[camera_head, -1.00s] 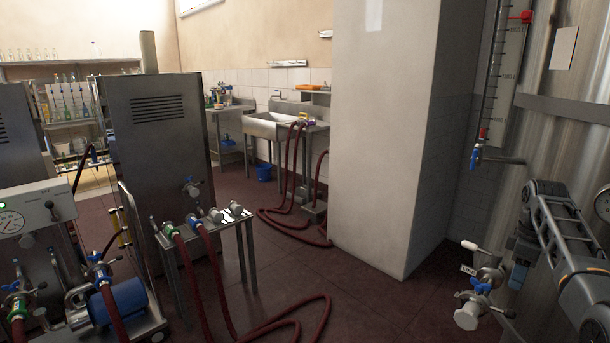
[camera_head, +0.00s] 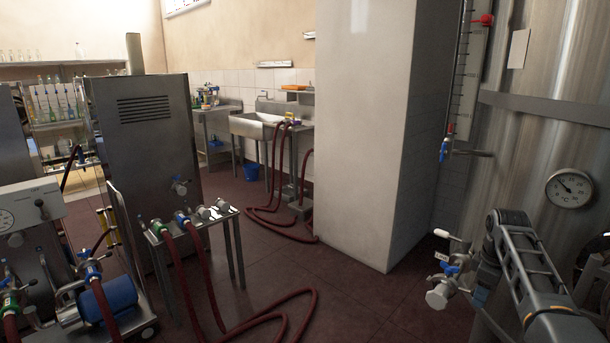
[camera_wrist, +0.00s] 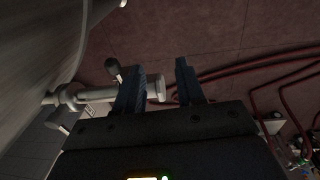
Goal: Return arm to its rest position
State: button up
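My arm (camera_head: 530,268) shows at the right of the head view, in front of the steel tank (camera_head: 540,75). It is bent, with its upper end near the tank's outlet valve (camera_head: 440,293).
A round gauge (camera_head: 570,188) and a sight tube (camera_head: 465,75) are on the tank. A white pillar (camera_head: 365,130) stands left of it. Red hoses (camera_head: 285,308) lie on the floor by a small metal table (camera_head: 190,224). A blue pump (camera_head: 115,302) stands at lower left.

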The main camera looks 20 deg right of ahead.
jog(key=s+a+f+m+t+h, duration=0.1)
jog(key=s+a+f+t, duration=0.15)
jog(key=a+f, duration=1.2)
jog(key=s+a+m+t, duration=0.1)
jog(key=s+a+t, duration=0.2)
jog(key=s+a, duration=0.6)
jog(key=s+a+m+t, duration=0.1)
jog(key=s+a+t, duration=0.1)
jog(key=s+a, duration=0.75)
jog(key=s+a+r+t, duration=0.2)
jog(key=s+r, duration=0.3)
jog(key=r, duration=0.4)
jog(key=s+a+r+m+t+y, duration=0.1)
jog(key=s+a+r+t, duration=0.1)
jog(key=s+a+r, duration=0.3)
jog(key=s+a+r+t, duration=0.2)
jog(key=s+r, duration=0.5)
jog(key=r, duration=0.6)
jog(key=shift+a+t+y, duration=0.3)
jog(key=shift+a+t, duration=0.05)
jog(key=shift+a, duration=0.45)
jog(key=shift+o, duration=0.3)
